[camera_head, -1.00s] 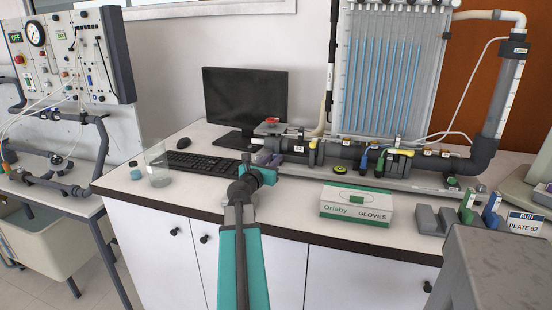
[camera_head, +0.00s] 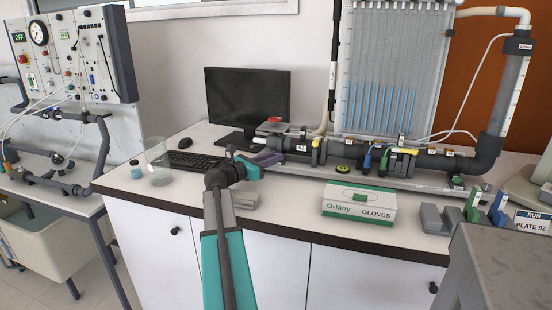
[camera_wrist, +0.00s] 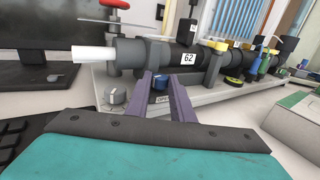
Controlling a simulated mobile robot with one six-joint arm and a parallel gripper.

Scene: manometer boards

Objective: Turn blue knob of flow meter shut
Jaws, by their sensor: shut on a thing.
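The blue knob (camera_wrist: 161,82) is low on the front of the flow meter's dark pipe rig (camera_wrist: 190,58), above a small, partly hidden label. In the wrist view, the two purple fingers of my gripper (camera_wrist: 163,84) are on either side of the knob and shut on it. In the head view, my gripper (camera_head: 267,160) reaches the left end of the rig (camera_head: 345,155), and the knob is hidden there. A grey knob (camera_wrist: 116,97) is just left of my fingers. The manometer board (camera_head: 392,75) has blue columns standing to about half its height.
A glove box (camera_head: 358,205) stands at the front of the bench, right of my arm. A keyboard (camera_head: 195,161), a monitor (camera_head: 247,97) and a glass beaker (camera_head: 158,165) are to the left.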

